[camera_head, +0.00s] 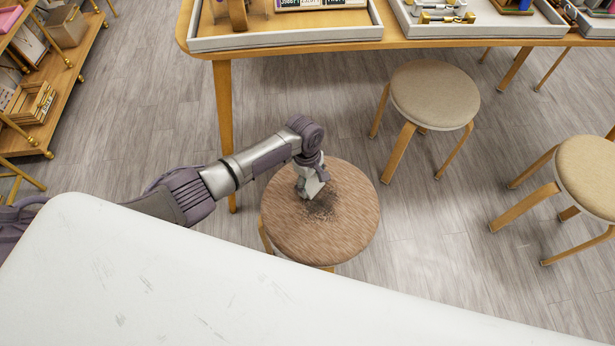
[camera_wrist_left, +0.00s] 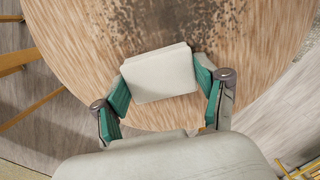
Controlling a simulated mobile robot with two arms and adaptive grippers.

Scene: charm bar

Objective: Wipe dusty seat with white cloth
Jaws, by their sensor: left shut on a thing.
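The dusty seat (camera_head: 285,225) is a round brown wooden stool top in the middle of the head view. It fills much of the left wrist view (camera_wrist_left: 85,50). A dark patch of dust (camera_head: 322,207) lies near its middle, beside and below the gripper. My left gripper (camera_head: 313,190) is over the seat. In the left wrist view its green-padded fingers (camera_wrist_left: 160,92) are shut on the white cloth (camera_wrist_left: 160,73), a folded pale block. The cloth is at the seat beside the dust; I cannot tell whether it touches. My right gripper is not in view.
A white surface (camera_head: 180,270) covers the near left and bottom. Two beige stools (camera_head: 435,95) (camera_head: 590,172) stand to the right. A wooden table with display trays (camera_head: 290,40) stands behind. A shelf (camera_head: 60,85) is at far left. Open floor lies between.

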